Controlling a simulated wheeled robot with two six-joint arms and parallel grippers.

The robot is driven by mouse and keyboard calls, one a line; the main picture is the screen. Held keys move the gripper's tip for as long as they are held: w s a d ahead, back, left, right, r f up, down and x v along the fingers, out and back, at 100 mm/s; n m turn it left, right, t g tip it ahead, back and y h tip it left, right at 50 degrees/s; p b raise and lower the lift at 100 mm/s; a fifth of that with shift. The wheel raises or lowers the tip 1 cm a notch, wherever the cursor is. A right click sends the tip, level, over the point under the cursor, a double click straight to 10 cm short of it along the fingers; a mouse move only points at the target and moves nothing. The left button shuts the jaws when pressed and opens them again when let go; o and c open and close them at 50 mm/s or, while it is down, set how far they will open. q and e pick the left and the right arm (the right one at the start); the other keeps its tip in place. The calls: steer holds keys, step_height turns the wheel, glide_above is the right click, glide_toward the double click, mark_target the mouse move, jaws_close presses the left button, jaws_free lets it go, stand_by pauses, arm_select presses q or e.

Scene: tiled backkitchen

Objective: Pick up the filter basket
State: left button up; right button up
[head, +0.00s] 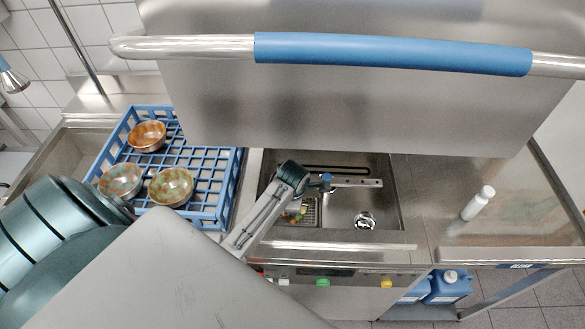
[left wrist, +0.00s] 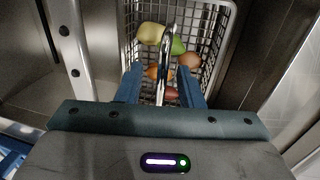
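The filter basket (left wrist: 213,22) is a grey wire-mesh basket with food scraps in it and an upright metal loop handle (left wrist: 167,60). In the head view a small part of the basket (head: 311,212) shows in the sunken basin, beside my arm, which covers the rest. My left gripper (left wrist: 160,88) is over the basket. Its two blue fingers stand apart, one on each side of the handle, with a gap on both sides. The fingertips are hidden in the head view. My right gripper is not in view.
A perforated metal wash arm (head: 355,183) crosses the basin close to my gripper. The raised hood (head: 350,100) with a blue handle is above. A blue rack (head: 233,160) with three bowls stands left. A white bottle (head: 478,203) stands on the right counter.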

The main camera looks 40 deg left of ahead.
arm_select(q)
steer(key=shift+a+f, duration=0.1)
steer(key=shift+f, duration=0.85)
jaws_close()
steer(key=shift+w+r, duration=0.1)
steer(key=shift+r, duration=0.05)
